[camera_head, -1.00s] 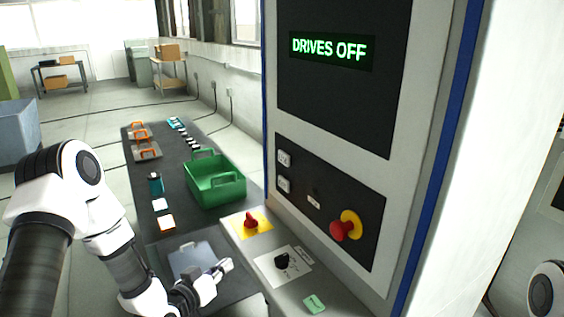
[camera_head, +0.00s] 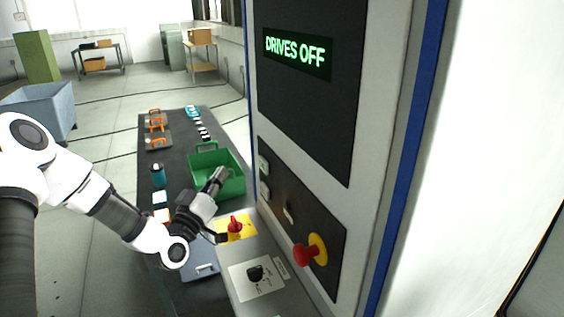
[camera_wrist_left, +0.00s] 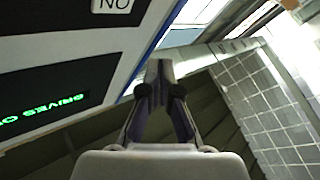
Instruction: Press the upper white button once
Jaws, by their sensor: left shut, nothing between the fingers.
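The upper white button (camera_head: 264,164) is on the machine's dark control panel, near its upper left corner. A second white button (camera_head: 265,190) sits just below it. I see both at a steep angle. My left gripper (camera_head: 221,175) is shut and empty, raised in front of the green crate and left of the two buttons, apart from the panel. In the left wrist view its closed fingers (camera_wrist_left: 158,70) point upward in the picture. The buttons do not show in that view; the lit display (camera_wrist_left: 45,108) does, at the left. My right gripper is out of view.
A red mushroom button (camera_head: 308,252) on a yellow collar juts from the panel's lower right. The green crate (camera_head: 205,160) is on the dark bench behind my gripper.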

